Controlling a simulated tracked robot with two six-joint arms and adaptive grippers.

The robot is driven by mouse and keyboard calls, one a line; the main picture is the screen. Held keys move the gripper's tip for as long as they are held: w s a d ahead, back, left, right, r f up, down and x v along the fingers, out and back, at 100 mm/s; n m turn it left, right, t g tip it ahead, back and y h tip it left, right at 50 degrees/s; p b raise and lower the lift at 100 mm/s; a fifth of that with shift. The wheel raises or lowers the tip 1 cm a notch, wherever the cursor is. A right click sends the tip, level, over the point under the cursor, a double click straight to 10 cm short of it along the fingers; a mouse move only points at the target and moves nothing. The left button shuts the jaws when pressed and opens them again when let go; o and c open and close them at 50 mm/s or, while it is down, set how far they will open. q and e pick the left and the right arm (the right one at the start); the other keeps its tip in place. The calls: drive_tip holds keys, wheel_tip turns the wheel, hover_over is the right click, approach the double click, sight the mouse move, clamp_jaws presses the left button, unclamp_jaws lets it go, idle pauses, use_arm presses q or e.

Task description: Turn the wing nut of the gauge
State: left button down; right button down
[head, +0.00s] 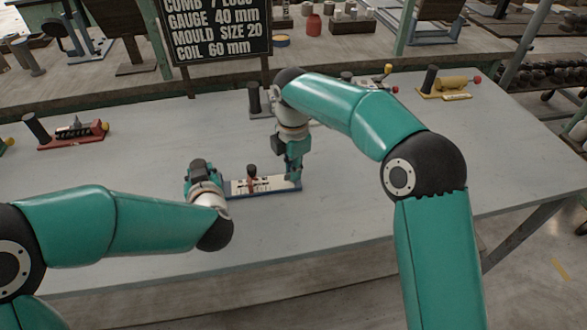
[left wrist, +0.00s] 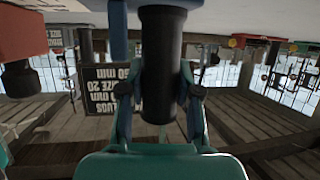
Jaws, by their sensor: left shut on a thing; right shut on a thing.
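The gauge (head: 275,185) lies on the grey table, a blue base with a pale marked plate. A small dark-topped post with a reddish lower part (head: 252,173) stands at its middle. My left gripper (left wrist: 160,95) is shut on the gauge's black upright handle (left wrist: 161,60) at the left end. My right gripper (head: 296,176) points down at the gauge's right end, shut on a part there. Its fingers hide that part. I cannot make out the wing nut's shape or angle.
A red gauge (head: 85,136) lies at the left, a yellow one (head: 453,86) at the back right. A black sign (head: 218,33) reading "GAUGE 40 mm" stands behind the table. The table front is clear between my arms.

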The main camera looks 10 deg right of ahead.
use_arm(q)
drive_tip(key=shift+s+f, duration=0.1)
drive_tip(key=shift+f, duration=0.15)
use_arm(e)
drive_tip(key=shift+n, duration=1.3)
drive_tip(key=c, duration=1.3)
unclamp_jaws()
drive_tip(key=shift+o, duration=0.2)
wheel_tip(320, 180, up, 12)
drive_tip(key=shift+f, duration=0.1)
